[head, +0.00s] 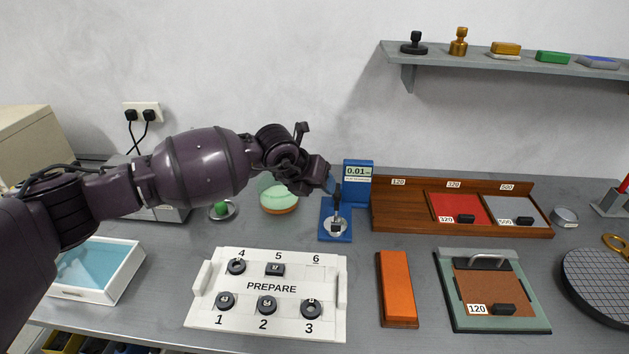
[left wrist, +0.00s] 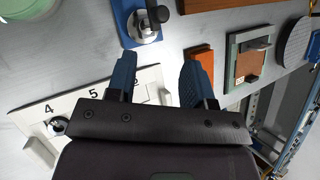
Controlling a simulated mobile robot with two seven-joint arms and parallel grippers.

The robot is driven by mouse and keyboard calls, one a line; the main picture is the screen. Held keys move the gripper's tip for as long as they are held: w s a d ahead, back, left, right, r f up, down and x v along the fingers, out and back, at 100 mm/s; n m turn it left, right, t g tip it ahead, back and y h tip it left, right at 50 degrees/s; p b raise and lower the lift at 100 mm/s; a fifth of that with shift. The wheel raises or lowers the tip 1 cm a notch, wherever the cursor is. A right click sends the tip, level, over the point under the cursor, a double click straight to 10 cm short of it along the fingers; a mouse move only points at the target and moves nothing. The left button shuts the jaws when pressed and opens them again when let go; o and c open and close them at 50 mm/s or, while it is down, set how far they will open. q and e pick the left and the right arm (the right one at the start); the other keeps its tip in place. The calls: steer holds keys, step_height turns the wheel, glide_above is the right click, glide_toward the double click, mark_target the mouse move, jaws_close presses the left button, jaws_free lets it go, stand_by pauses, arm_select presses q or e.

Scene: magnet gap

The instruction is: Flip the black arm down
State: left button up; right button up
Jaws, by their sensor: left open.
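The blue gauge (head: 357,172) stands on the bench near the back wall, with a small display reading about 0.01. Its black arm (head: 337,199) looks raised above a round silver seat on the blue base (head: 326,228). In the left wrist view the black arm (left wrist: 157,14) shows at the top, over the silver disc and blue base (left wrist: 122,12). My left gripper (head: 330,184) is beside the upper part of the gauge, close to the black arm. Its blue fingers (left wrist: 160,80) are apart with nothing between them. Whether a finger touches the arm cannot be told. My right gripper is not in view.
A white numbered tray (head: 225,262) with several black pieces lies in front. A wooden rack (head: 400,222) with red and grey plates stands right of the gauge. An orange block (head: 396,285) and a green-framed plate (head: 530,265) lie front right.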

arm_select(q)
steer(key=shift+v, duration=0.9)
steer(key=shift+d, duration=0.1)
